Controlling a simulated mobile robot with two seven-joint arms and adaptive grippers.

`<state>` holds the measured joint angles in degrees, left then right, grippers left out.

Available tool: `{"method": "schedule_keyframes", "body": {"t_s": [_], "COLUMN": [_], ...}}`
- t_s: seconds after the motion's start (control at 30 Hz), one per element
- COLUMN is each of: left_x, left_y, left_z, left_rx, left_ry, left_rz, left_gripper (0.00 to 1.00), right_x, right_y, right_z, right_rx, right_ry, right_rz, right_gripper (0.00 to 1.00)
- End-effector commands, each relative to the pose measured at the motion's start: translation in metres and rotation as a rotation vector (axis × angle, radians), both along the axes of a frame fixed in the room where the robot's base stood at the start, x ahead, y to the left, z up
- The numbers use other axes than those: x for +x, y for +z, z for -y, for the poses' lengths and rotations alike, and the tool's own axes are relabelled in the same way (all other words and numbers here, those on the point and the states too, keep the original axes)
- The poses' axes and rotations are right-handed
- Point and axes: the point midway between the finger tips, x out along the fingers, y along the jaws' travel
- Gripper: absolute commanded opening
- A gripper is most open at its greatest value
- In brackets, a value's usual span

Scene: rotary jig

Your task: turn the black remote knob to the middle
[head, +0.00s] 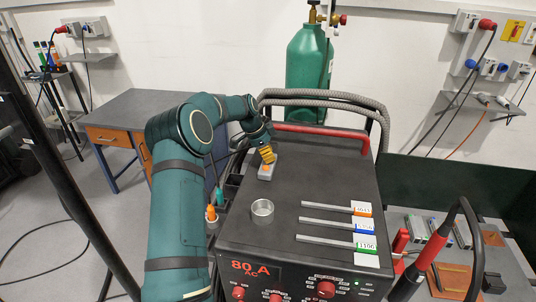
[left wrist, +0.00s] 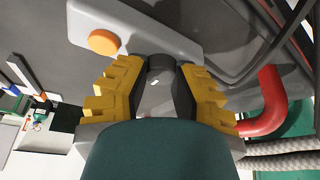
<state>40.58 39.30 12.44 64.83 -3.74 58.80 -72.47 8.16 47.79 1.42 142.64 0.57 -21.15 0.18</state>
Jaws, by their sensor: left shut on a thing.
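The remote is a small grey box (head: 264,174) with an orange button, lying on top of the black welding machine (head: 300,180). In the left wrist view the remote (left wrist: 190,40) runs across the top, with its round orange button (left wrist: 103,42) at the left. My left gripper (head: 267,156) has yellow fingers and is over the far end of the remote. In the left wrist view its fingers (left wrist: 160,92) are shut on the black knob (left wrist: 161,66), one on each side. A small white mark shows on the knob. In the head view the fingers hide the knob. My right gripper is not in view.
A metal cup (head: 262,211) and several labelled rods (head: 325,224) lie on the machine's top. A red handle (head: 325,133) and grey hoses (head: 330,98) stand behind the remote. A green gas cylinder (head: 307,60) is at the back.

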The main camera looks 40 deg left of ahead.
Motion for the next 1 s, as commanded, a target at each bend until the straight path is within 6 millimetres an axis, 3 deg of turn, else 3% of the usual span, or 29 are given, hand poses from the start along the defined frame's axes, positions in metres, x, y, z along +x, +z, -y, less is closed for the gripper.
{"method": "schedule_keyframes", "body": {"t_s": [0.07, 0.1, 0.2, 0.63, 1.0], "left_x": [-0.001, -0.001, -0.001, -0.003, -0.024], "left_y": [-0.003, -0.003, -0.003, 0.008, 0.073], "left_z": [0.002, 0.002, 0.002, -0.002, -0.019], "left_rx": [-0.005, -0.005, -0.004, 0.000, 0.000], "left_ry": [-0.002, -0.002, -0.002, 0.001, 0.002], "left_rz": [-0.006, -0.006, -0.006, 0.000, 0.000], "left_gripper": [0.00, 0.35, 0.62, 0.62, 0.62], "right_x": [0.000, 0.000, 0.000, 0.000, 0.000], "right_y": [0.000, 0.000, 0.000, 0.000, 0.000], "right_z": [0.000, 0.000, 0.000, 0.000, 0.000], "right_rx": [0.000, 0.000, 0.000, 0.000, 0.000], "right_ry": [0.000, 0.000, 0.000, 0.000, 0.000], "right_rz": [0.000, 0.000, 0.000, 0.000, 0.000], "right_gripper": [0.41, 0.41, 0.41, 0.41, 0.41]}}
